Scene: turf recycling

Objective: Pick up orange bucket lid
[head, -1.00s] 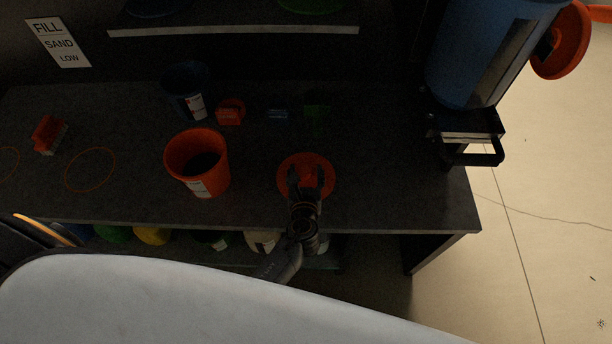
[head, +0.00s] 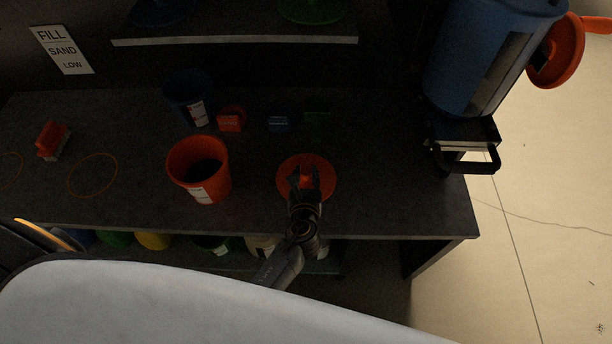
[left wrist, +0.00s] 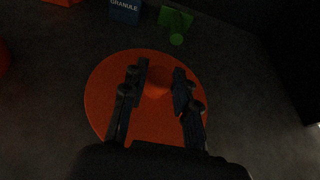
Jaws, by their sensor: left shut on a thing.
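The orange bucket lid (head: 322,165) is a round disc at the middle of the dark worktop, right of the orange bucket (head: 186,158). My left gripper (head: 305,178) is over the lid, its fingers shut on the raised handle at the lid's middle. In the left wrist view the lid (left wrist: 105,88) fills the centre, with the gripper's fingers (left wrist: 158,88) on either side of its handle. The fingers hide part of the lid. I cannot tell whether the lid touches the worktop. My right gripper is not in view.
A dark blue bucket (head: 180,93) stands behind the orange bucket. An orange scoop (head: 231,121), a blue box (head: 278,123) and a green one (head: 317,118) sit behind the lid. A red brush (head: 50,138) lies at left. A blue hopper (head: 480,55) stands at right.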

